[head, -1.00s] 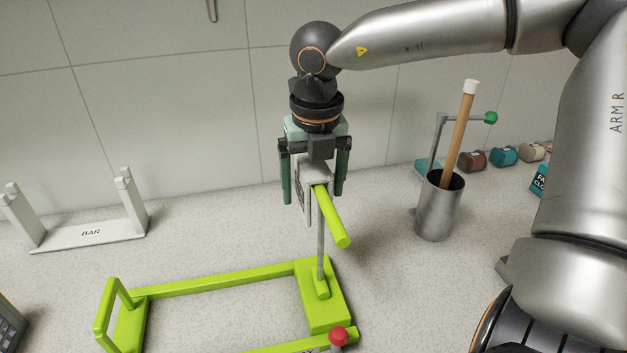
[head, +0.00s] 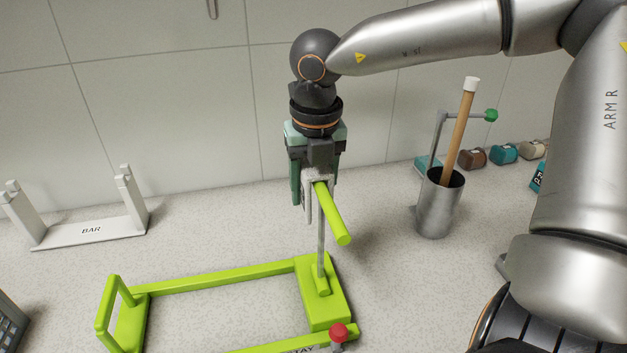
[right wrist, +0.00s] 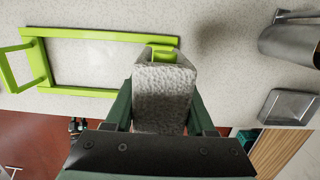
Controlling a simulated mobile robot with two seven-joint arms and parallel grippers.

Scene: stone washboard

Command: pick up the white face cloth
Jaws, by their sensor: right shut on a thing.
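The white face cloth (right wrist: 162,92) is a pale, textured piece of fabric. In the head view a narrow part of the cloth (head: 307,200) hangs by the top of the upright of a lime green frame (head: 210,278), beside its short green bar (head: 333,215). My right gripper (head: 314,196) points down from above, its fingers shut on the cloth from both sides. In the right wrist view the cloth fills the space between the fingers of the gripper (right wrist: 161,108). The fingers hide part of the cloth in the head view. My left gripper is not in view.
A white stand marked BAR (head: 90,233) is at the left. A metal cup (head: 440,205) holding a wooden stick (head: 460,130) stands at the right, with small rolls (head: 503,153) behind it. A red knob (head: 338,332) is at the frame's front. The counter between frame and cup is clear.

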